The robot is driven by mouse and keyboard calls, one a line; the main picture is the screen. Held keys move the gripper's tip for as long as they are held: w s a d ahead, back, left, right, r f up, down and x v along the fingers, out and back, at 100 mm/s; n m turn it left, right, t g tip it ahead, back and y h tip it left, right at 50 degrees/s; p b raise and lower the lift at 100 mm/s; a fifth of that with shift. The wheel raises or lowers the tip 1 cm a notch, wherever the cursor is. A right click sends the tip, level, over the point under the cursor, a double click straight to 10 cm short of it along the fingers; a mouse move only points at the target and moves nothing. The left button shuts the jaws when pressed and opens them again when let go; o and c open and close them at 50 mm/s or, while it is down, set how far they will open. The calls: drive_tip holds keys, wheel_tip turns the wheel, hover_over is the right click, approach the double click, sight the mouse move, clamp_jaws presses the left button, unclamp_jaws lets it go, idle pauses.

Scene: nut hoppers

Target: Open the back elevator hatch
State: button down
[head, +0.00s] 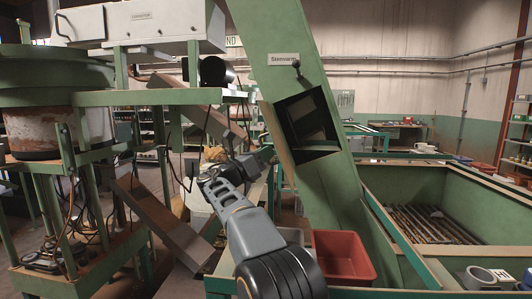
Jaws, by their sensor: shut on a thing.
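The green elevator (335,160) slopes up to the left, with a white label on its upper side. A square dark opening (310,122) shows in its face, with an inner plate partly visible. My gripper (266,154) is left of this opening, at the elevator's left edge. It is shut on a small green part there, which looks like part of the elevator hatch; the wrist and the angle hide the fingertips and most of the part. I cannot tell how far the hatch is swung.
A red bin (343,257) stands at the elevator's foot. A large green hopper (420,195) fills the right. A slanted brown chute (158,222) and a green machine frame crowd the left.

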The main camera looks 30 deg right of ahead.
drive_tip(key=c, duration=1.2)
unclamp_jaws()
drive_tip(key=b+v, duration=0.1)
drive_tip(key=v, duration=1.2)
drive_tip(key=shift+a+f+b, duration=0.2)
drive_tip(key=shift+a+b, duration=0.1)
drive_tip(key=shift+a, duration=0.1)
